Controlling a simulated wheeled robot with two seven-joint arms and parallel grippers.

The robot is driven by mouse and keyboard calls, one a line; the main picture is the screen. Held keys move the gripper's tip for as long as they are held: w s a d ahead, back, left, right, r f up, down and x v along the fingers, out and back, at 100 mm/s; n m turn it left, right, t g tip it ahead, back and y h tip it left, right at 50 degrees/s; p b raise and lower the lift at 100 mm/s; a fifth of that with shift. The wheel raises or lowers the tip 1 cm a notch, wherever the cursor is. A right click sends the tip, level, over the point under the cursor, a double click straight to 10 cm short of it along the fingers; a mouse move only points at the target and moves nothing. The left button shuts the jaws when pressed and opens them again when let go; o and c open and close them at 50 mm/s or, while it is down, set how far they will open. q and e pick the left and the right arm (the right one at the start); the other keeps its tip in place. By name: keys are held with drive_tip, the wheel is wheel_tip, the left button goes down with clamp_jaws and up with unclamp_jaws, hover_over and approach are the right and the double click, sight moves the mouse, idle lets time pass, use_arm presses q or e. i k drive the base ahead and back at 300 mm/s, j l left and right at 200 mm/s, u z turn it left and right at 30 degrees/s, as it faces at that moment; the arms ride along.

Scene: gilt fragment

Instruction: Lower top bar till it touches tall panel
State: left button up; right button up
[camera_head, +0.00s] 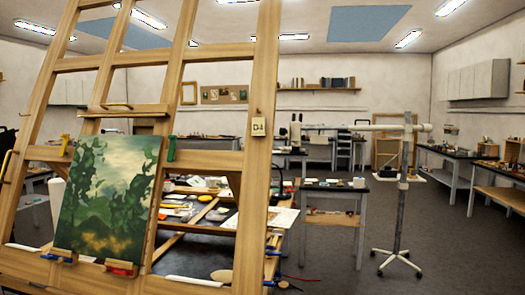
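A tall wooden easel frame fills the left half of the head view. A green landscape painting, the tall panel (108,203), leans slightly tilted on the frame, with its lower edge on small wooden supports. The top bar (135,110) is a wooden crosspiece with a small handle on its upper part. It sits above the panel, and a gap shows between the bar and the panel's top edge. Neither of my grippers is in view.
A green clamp (171,148) is on the frame right of the panel. Red (120,267) and blue clamps are at the bottom. A cluttered table (200,207) stands behind the frame. A wheeled stand (402,200) is to the right, with open grey floor (450,250) around it.

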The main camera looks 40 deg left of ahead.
sight(116, 110)
drive_tip(key=k+j+z, duration=0.15)
drive_tip(key=z, duration=0.35)
drive_tip(key=k+j+z, duration=0.15)
drive_tip(key=z, duration=0.3)
drive_tip(key=k+j+z, duration=0.2)
drive_tip(key=z, duration=0.3)
drive_tip(key=k+j+z, duration=0.1)
drive_tip(key=k+z, duration=0.35)
drive_tip(key=k, duration=0.25)
drive_tip(key=k+u, duration=0.2)
drive_tip(key=k, duration=0.25)
drive_tip(key=k+j+u, duration=0.2)
drive_tip(key=k, duration=0.25)
drive_tip(key=k+u, duration=0.2)
drive_tip(key=k, duration=0.25)
drive_tip(key=k+u, duration=0.45)
drive_tip(key=k+j+u, duration=0.4)
drive_tip(key=k+l, duration=0.05)
drive_tip(key=l, duration=0.05)
